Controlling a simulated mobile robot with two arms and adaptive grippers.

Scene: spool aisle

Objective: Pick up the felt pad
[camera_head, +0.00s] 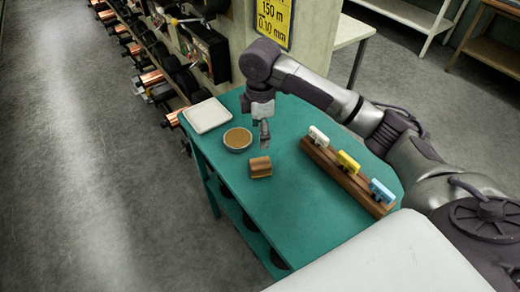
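A small brown block (260,167) with an orange-tan band sits on the green table (285,210); it looks most like the felt pad, but I cannot be sure. My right gripper (265,142) points down above the table, just behind the block and to the right of a round dish (238,139). A gap shows between the gripper and the block in the picture. Its fingers are small and seen nearly edge-on, so their opening is unclear. My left gripper is not in view.
The grey dish holds something brown. A white square tray (208,115) lies at the back left corner. A wooden rack (345,178) holds white, yellow and blue tags on the right. Spool racks (165,75) stand behind left. The table's front middle is clear.

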